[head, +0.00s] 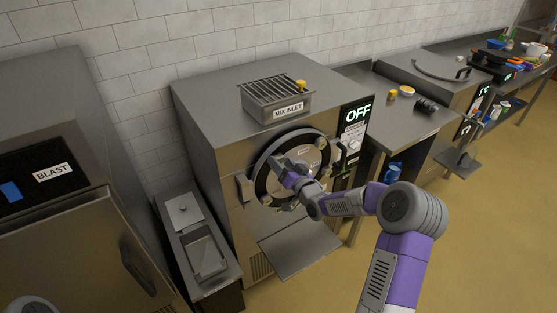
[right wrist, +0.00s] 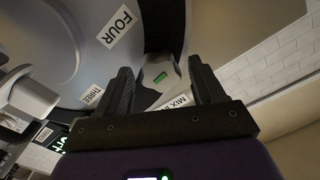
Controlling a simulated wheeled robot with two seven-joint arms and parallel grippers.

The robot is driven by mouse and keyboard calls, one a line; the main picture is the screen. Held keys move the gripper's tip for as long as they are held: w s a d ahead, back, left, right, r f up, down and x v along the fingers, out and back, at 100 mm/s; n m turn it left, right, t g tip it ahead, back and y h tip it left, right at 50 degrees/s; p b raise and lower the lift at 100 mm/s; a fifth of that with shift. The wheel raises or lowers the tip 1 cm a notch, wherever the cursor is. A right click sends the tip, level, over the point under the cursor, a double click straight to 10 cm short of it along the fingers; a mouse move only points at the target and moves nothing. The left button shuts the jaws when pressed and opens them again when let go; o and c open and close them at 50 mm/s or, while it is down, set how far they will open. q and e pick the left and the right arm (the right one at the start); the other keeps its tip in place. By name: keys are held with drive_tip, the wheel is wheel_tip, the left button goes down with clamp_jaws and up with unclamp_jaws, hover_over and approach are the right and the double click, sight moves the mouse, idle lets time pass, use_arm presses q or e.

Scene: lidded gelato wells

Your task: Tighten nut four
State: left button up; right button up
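The round door (head: 318,154) of the batch machine is on its front, partly hidden behind my right arm. My right gripper (head: 284,168) is in front of the door's left part. In the right wrist view, the "FOUR" label (right wrist: 119,27) is on the grey door face, and the "THREE" label (right wrist: 92,94) is lower left. The fingers stand apart, with gaps beside the nut; contact is not visible. My left gripper is not in view.
The machine has a "MIX INLET" hopper (head: 275,101) on top and a display reading "OFF" (head: 358,113). A grey shelf (head: 300,250) juts out below the door. A blast cabinet (head: 60,220) stands left; a counter (head: 400,125) is right. The floor at right is clear.

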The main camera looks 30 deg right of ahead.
drive_tip(key=s, duration=0.6)
drive_tip(key=shift+d, duration=0.2)
drive_tip(key=s, duration=0.8)
drive_tip(key=s+a+f+g+y, duration=0.15)
drive_tip(key=a+f+g, duration=0.25)
drive_tip(key=a+f, duration=0.5)
drive_tip(key=s+a+f+g+y, duration=0.15)
drive_tip(key=a+f+g, duration=0.35)
drive_tip(key=f, duration=0.8)
drive_tip(key=s+a+f+n+g, duration=0.1)
drive_tip(key=s+a+f+g, duration=0.3)
drive_tip(key=s, duration=0.5)
drive_tip(key=s+a+f+n+g, duration=0.1)
drive_tip(key=s+a+f+g, duration=0.3)
drive_tip(key=s+a+f, duration=0.2)
drive_tip(key=s+a, duration=0.1)
drive_tip(key=s, duration=0.1)
drive_tip(key=shift+s+f+n, duration=0.3)
drive_tip(key=shift+s+f, duration=0.05)
drive_tip(key=shift+a, duration=0.1)
